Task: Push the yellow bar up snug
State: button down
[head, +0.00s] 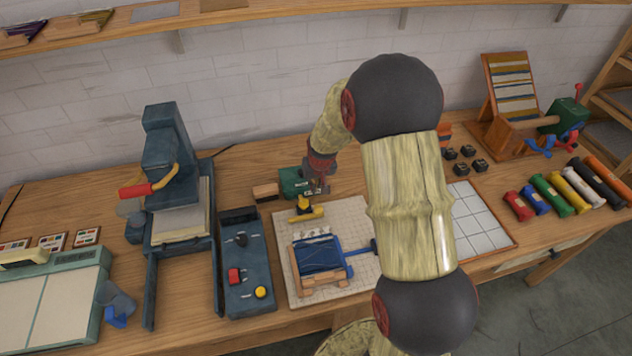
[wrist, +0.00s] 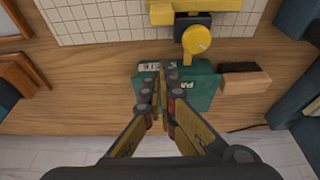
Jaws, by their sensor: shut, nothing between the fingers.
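The yellow bar (head: 309,214) lies near the back left of the pale gridded board (head: 352,215). In the wrist view the yellow bar (wrist: 222,5) shows at the top edge, partly cut off. A yellow knob (wrist: 196,40) on a dark mount sits against it, on the side toward my gripper. My gripper (wrist: 163,75) is shut and empty, over a green block (wrist: 203,88) with lettering. In the head view my gripper (head: 319,188) is behind the bar, apart from it. A wooden frame with blue wool (head: 318,254) stands in front of the bar.
A wooden block (head: 266,191) lies left of the green block. A dark blue control box (head: 245,270) stands left of the board, and a blue press (head: 172,160) beyond it. A white tiled tray (head: 478,222) and several coloured skeins lie to the right.

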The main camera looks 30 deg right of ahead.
jog(key=shift+x, duration=0.8)
jog(key=shift+s+f, duration=0.15)
jog(key=shift+f, duration=0.15)
jog(key=shift+s+a+r+b, duration=0.1)
jog(key=shift+s+a+b, duration=0.15)
jog(key=shift+s, duration=0.6)
jog(key=shift+s+a+r+b, duration=0.1)
jog(key=shift+s+a+b, duration=0.15)
jog(key=shift+s, duration=0.65)
jog(key=s, duration=0.2)
jog(key=s+a, duration=0.1)
jog(key=s, duration=0.2)
jog(key=s+a, duration=0.1)
jog(key=s, duration=0.1)
jog(key=shift+s+a+f+p, duration=0.1)
jog(key=shift+s+p, duration=0.2)
jog(key=shift+p, duration=0.05)
jog(key=v, duration=1.2)
